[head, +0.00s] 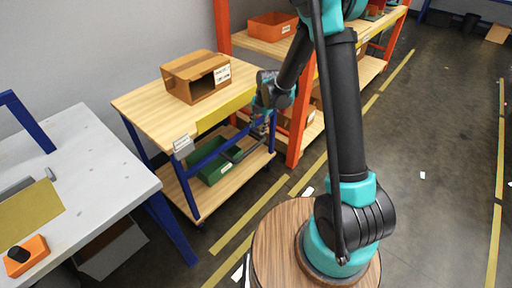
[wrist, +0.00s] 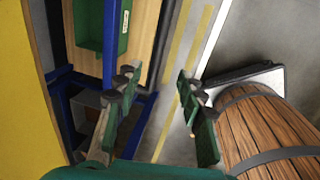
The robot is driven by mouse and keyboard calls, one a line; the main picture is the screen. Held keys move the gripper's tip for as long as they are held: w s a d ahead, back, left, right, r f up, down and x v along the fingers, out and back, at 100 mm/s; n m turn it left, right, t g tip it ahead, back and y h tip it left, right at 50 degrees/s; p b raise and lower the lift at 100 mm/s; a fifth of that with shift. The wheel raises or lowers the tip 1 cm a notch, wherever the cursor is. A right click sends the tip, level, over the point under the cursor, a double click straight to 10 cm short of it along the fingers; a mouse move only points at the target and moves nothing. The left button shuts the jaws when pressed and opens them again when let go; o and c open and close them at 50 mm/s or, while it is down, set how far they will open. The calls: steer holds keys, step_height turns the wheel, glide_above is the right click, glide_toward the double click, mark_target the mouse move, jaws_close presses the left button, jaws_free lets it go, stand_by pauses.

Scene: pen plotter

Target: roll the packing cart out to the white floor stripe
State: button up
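The packing cart (head: 150,108) has a wooden top, blue frame and wooden lower shelf. It stands between the grey bench and the orange rack. My gripper (head: 262,128) is beside the cart's right end, near the blue frame. White patches (head: 308,191) by my base may be the floor stripe, mostly hidden. A pale band (wrist: 208,55) shows in the wrist view.
A cardboard box (head: 190,88) sits on the cart top and a green bin (head: 215,165) on its lower shelf. The grey bench (head: 100,165) is left, the orange rack (head: 297,135) right. Yellow floor lines (head: 238,230) run beside the cart. Floor farther right is mostly clear.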

mark_target(253, 147)
steer(key=f, duration=0.5)
steer(key=w+a+f, duration=0.1)
steer(key=f, duration=0.3)
steer(key=a+f, duration=0.1)
steer(key=f, duration=0.4)
steer(key=shift+w+a+f, duration=0.15)
steer(key=shift+w+f, duration=0.15)
steer(key=shift+w, duration=0.05)
steer(key=shift+c, duration=0.3)
jaws_close()
